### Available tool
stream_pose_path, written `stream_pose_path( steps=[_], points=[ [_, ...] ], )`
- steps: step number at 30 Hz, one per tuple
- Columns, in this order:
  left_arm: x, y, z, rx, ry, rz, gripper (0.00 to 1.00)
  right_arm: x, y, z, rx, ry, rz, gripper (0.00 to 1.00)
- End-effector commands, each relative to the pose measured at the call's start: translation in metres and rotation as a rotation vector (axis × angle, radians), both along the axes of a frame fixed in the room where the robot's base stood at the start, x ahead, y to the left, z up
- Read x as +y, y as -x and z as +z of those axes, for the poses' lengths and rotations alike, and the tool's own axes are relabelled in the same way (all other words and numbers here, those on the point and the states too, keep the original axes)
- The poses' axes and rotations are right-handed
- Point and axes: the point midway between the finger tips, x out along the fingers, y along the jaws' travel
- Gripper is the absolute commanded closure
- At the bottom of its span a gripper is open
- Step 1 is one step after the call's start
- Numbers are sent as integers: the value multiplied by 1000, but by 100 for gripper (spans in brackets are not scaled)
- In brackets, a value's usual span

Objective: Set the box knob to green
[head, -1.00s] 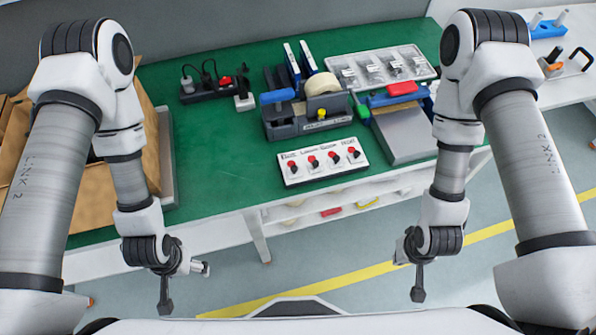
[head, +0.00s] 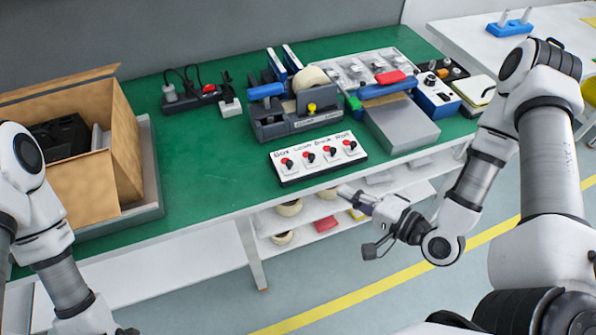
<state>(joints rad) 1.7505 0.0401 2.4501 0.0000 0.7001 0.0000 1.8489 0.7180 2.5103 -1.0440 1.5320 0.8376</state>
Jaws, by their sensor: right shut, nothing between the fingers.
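A white panel (head: 318,158) with a row of red-and-black knobs lies near the front edge of the green bench. Handwritten labels run along its top; the leftmost appears to read "Box". The box knob (head: 287,163) is the leftmost one. Its setting is too small to tell, and I see no green mark by it. My right gripper (head: 349,192) is shut and empty, in front of the bench edge, below and right of the panel, and apart from it. My left arm comes in at the lower left, and its gripper is beyond the frame.
A tape dispenser (head: 300,112) stands behind the panel. A grey-topped device (head: 402,128) stands to its right. An open cardboard box (head: 85,190) is at the left, and a power strip (head: 203,98) at the back. The green surface left of the panel is clear.

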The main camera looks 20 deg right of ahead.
Motion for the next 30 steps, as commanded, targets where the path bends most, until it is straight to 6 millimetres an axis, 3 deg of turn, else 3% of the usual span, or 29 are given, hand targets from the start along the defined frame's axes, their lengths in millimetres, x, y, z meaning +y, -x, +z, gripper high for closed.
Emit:
stream_pose_path(
  steps=[5, 11, 21, 30],
  points=[
    [0, 0, -15, 0, 0, 0, 19, 7, -11, -8, -2, 2, 6, 100],
    [0, 0, -36, 1, 0, 0, 19, 26, -42, -15, -5, 7, 10, 100],
    [0, 0, -27, 0, 0, 0, 19, 58, -101, -23, -1, 5, 6, 100],
    [0, 0, -26, 0, 0, 0, 19, 67, -120, -29, 0, 1, 0, 100]
  ],
)
